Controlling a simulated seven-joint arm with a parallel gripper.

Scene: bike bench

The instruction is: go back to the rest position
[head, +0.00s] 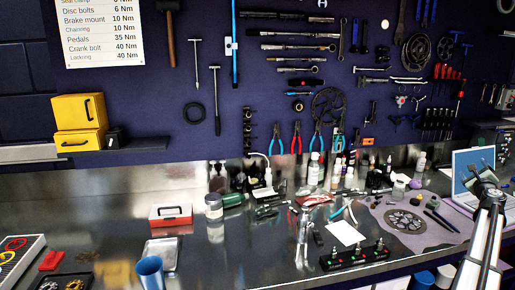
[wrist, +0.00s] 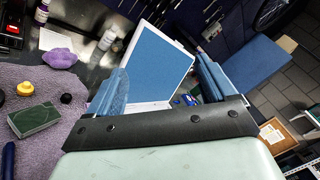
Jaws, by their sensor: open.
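My gripper (head: 481,170) is at the right side of the head view, raised over the right end of the bench in front of the laptop (head: 461,184). In the wrist view my gripper (wrist: 160,64) has its two blue-grey fingers spread wide apart, with nothing held between them. The laptop (wrist: 155,62) with its blue screen shows behind and between the fingers, apart from them as far as I can see. The arm hides part of the laptop in the head view.
A grey-purple mat (head: 392,239) with a chainring (head: 405,221) lies left of my arm. A black rack (head: 354,258) stands at the bench front. Several bottles stand along the back. In the wrist view a green box (wrist: 34,119) and a purple lump (wrist: 59,58) are at left.

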